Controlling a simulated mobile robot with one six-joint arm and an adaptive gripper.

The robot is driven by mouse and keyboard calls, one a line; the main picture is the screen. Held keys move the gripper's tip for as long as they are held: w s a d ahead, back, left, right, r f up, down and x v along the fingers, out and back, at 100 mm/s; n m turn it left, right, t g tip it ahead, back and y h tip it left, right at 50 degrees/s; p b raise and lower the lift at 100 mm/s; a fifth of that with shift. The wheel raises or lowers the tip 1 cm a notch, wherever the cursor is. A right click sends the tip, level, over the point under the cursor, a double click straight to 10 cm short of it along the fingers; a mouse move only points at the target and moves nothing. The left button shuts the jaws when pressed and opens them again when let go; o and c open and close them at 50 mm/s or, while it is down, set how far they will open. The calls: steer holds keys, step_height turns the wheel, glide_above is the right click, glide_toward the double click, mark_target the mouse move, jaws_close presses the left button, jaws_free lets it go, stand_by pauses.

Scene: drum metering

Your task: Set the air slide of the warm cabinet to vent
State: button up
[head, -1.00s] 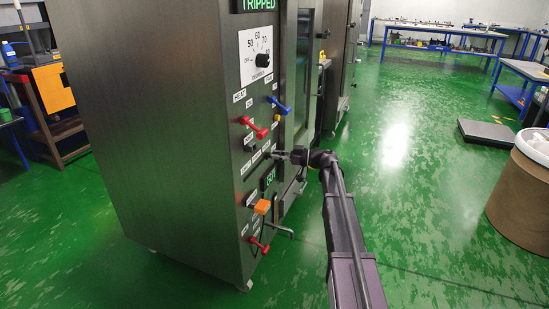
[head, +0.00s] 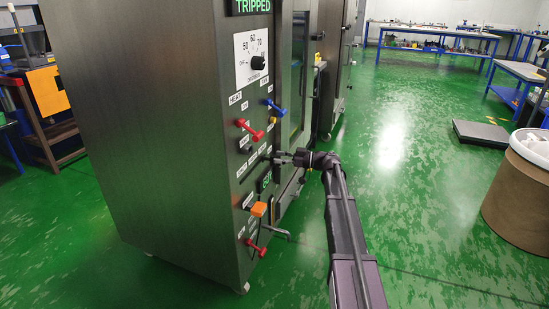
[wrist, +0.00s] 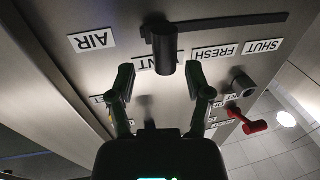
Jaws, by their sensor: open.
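The warm cabinet (head: 150,130) stands at the left in the head view, with its control panel facing my arm. In the wrist view the air slide's black knob (wrist: 165,50) sits at the left end of a dark slot (wrist: 235,25). The AIR label (wrist: 91,40) is to its left. The knob partly covers the vent label (wrist: 146,64); the FRESH label (wrist: 215,52) and SHUT label (wrist: 264,46) lie to the right. My gripper (wrist: 161,76) is open, its fingers on either side of the knob's outer end; contact cannot be told. In the head view my gripper (head: 282,158) is at the panel.
A red handle (head: 250,131) and a blue handle (head: 276,107) project above my gripper. A display reading TRIPPED (head: 250,6) tops the panel. Green floor (head: 430,220) is open to the right.

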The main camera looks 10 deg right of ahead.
steer(key=v, duration=0.9)
steer(key=shift+d, duration=0.35)
steer(key=shift+s, duration=0.1)
steer(key=s+a+f+m+g+h+p, duration=0.25)
steer(key=s+a+f+h, duration=0.2)
steer(key=s+a, duration=0.3)
steer(key=s+a+f+m+g+h+p, duration=0.1)
steer(key=s+a+f+m+g+h, duration=0.3)
steer(key=s+a, duration=0.35)
steer(key=s+a+f+m+g+h+p, duration=0.15)
steer(key=s+m+h+p, duration=0.45)
steer(key=s, duration=1)
step_height(320, 180, up, 36)
steer(key=h+p, duration=0.2)
steer(key=p, duration=3.3)
steer(key=shift+w+a, duration=0.2)
steer(key=shift+a, duration=0.05)
steer(key=shift+r+m, duration=0.1)
steer(key=shift+m, duration=0.15)
